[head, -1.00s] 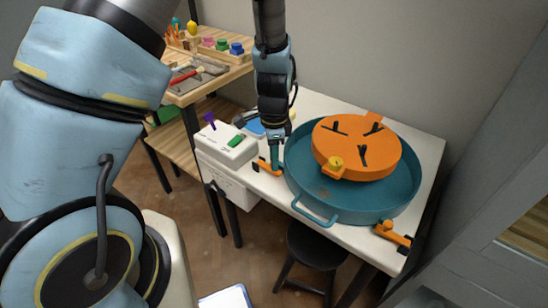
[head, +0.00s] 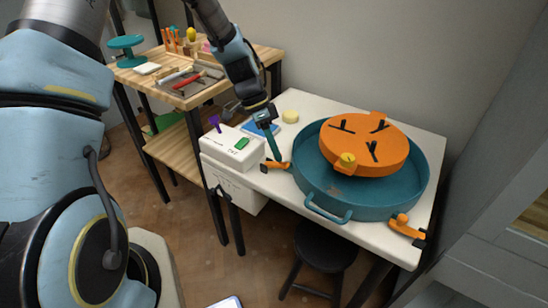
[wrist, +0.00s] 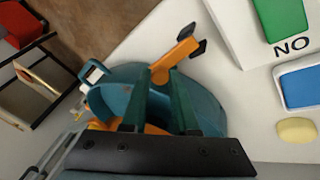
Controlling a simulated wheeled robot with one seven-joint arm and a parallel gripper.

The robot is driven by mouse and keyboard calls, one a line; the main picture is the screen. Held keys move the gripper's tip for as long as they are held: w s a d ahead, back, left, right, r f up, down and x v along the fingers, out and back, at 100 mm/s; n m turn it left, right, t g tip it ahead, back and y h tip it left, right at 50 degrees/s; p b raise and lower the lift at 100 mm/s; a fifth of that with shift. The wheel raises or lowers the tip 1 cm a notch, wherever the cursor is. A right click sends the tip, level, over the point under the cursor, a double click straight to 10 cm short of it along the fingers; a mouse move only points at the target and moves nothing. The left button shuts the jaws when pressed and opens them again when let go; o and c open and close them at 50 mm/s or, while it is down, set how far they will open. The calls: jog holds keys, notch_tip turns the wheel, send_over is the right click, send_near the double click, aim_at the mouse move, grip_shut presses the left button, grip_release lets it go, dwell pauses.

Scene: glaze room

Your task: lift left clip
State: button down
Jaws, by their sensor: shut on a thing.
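The left clip (head: 283,165) is orange with dark ends and is at the table's front edge, left of the teal basin (head: 330,205). My gripper (head: 273,157) comes down from the upper left, tilted, with teal fingers shut on the clip. In the wrist view the clip (wrist: 178,55) is between the fingertips of my gripper (wrist: 160,75), and its orange bar sticks out toward the upper right. I cannot tell whether the clip touches the tabletop. A second orange clip (head: 403,226) sits at the basin's right front.
An orange disc (head: 365,150) with a yellow knob lies in the basin. A blue tray (head: 260,130) and yellow sponge (head: 290,116) are behind. A black stool (head: 322,245) is in front.

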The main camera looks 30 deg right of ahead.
jog(key=w+g+h, duration=0.1)
jog(key=w+a+g, duration=0.1)
jog(key=shift+w+a+r+g+h+b, duration=0.1)
jog(key=shift+r+g+h+b, duration=0.05)
jog(key=shift+g+h+b, duration=0.25)
jog(key=shift+w+a+g+h+b, duration=0.35)
jog(key=shift+w+g+h+b, duration=0.2)
jog(key=shift+g, duration=0.4)
jog(key=shift+w+a+g+h+b, duration=0.3)
jog(key=shift+w+g+h+b, duration=0.25)
jog(key=shift+g, duration=0.4)
jog(key=c, duration=0.7)
grip_release()
notch_tip(320, 180, up, 10)
jog(key=shift+f+b, duration=0.1)
jog(key=shift+b, duration=0.55)
